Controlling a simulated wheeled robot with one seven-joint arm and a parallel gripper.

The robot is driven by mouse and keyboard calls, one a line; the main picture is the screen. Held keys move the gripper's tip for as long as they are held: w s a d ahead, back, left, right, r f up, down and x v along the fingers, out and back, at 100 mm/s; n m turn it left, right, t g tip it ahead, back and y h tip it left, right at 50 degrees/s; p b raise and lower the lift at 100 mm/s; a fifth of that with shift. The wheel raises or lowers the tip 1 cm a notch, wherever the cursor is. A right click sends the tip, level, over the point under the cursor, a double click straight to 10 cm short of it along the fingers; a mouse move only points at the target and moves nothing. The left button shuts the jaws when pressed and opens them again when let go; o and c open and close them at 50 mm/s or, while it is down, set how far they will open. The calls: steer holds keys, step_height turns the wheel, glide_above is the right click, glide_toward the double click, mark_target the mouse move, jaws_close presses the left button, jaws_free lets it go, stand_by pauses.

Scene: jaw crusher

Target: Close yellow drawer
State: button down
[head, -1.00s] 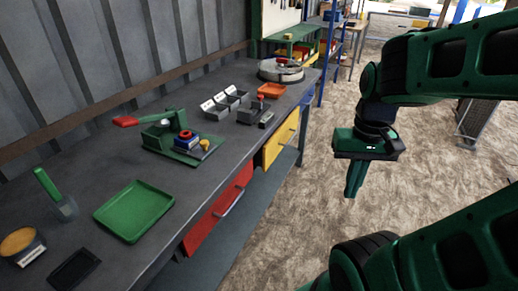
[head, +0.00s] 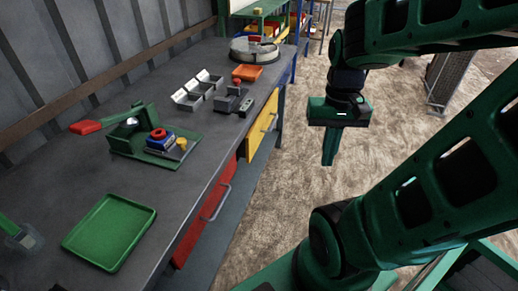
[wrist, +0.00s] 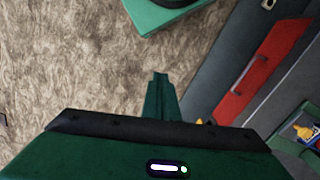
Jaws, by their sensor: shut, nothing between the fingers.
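The yellow drawer (head: 259,136) is in the workbench's front side, under the top, with a pale bar handle (head: 268,122) on its front. From this angle I cannot tell how far it stands out. My gripper (head: 328,161) points down over the open floor, to the right of the yellow drawer and clearly apart from it. Its fingers are together and hold nothing. In the wrist view the shut fingers (wrist: 160,80) show above the floor. Only a small yellow patch shows there beside my gripper's body, and I cannot tell what it is.
A red drawer (head: 192,234) with a bar handle sits nearer in the same bench; it also shows in the wrist view (wrist: 262,75). The bench top (head: 105,178) holds a green tray (head: 88,246), small bins and a red-handled press. The floor (head: 300,110) beside the bench is clear.

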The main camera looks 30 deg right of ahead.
steer(key=w+d+f+m+g+y, duration=0.25)
steer(key=w+f+m, duration=0.3)
steer(key=f, duration=0.65)
steer(key=m+t+y, duration=0.8)
steer(key=m+t, duration=0.8)
steer(key=t, duration=0.1)
glide_toward(252, 146)
steer(key=x, duration=0.6)
steer(key=shift+w+a, duration=0.15)
